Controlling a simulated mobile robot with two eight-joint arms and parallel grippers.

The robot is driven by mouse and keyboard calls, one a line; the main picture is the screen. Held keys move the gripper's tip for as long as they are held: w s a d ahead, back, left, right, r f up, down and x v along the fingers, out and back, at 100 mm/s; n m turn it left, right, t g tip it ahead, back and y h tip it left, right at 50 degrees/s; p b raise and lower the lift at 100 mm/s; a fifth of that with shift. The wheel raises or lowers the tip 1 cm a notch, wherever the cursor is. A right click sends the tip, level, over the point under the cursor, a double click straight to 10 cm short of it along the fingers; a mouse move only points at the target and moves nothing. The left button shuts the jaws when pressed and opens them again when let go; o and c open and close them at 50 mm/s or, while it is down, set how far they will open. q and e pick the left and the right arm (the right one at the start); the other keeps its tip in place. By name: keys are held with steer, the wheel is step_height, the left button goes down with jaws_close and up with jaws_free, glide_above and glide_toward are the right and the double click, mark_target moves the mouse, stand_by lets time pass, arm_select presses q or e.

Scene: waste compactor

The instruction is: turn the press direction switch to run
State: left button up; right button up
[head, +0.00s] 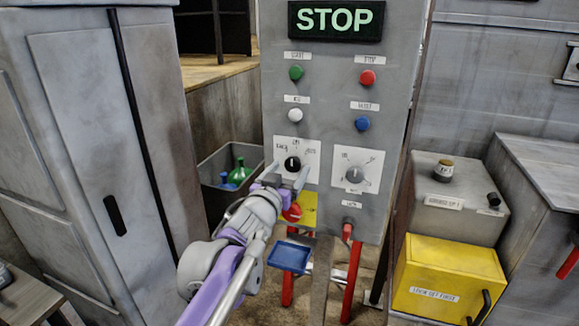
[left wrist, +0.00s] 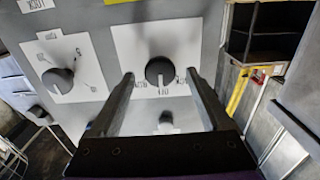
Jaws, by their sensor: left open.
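A grey control panel (head: 320,120) carries two rotary knobs on white plates. The black knob (head: 292,163) is on the left plate, with small labels around it too blurred to read surely. The grey knob (head: 354,174) is on the right plate. I cannot tell from the labels which one is the press direction switch. My left gripper (head: 287,174) is open at the black knob, one finger on each side. In the left wrist view the black knob (left wrist: 160,71) appears between the open fingertips (left wrist: 160,76), with gaps beside it. My right gripper is not in view.
Green (head: 296,73), red (head: 368,77), white (head: 295,115) and blue (head: 363,123) buttons sit above the knobs, under a lit STOP sign (head: 336,20). A red knob on a yellow plate (head: 310,208) is close below my gripper. A yellow box (head: 450,275) stands right.

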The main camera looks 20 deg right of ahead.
arm_select(q)
steer(key=shift+w+d, duration=0.25)
steer(key=shift+w, duration=0.1)
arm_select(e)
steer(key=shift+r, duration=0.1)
arm_select(q)
steer(key=shift+c, duration=0.2)
jaws_close()
steer(key=m+p, duration=0.1)
steer(key=m, duration=0.4)
steer(key=shift+r, duration=0.1)
steer(key=shift+m+p, duration=0.85)
steer(key=shift+m, duration=1.65)
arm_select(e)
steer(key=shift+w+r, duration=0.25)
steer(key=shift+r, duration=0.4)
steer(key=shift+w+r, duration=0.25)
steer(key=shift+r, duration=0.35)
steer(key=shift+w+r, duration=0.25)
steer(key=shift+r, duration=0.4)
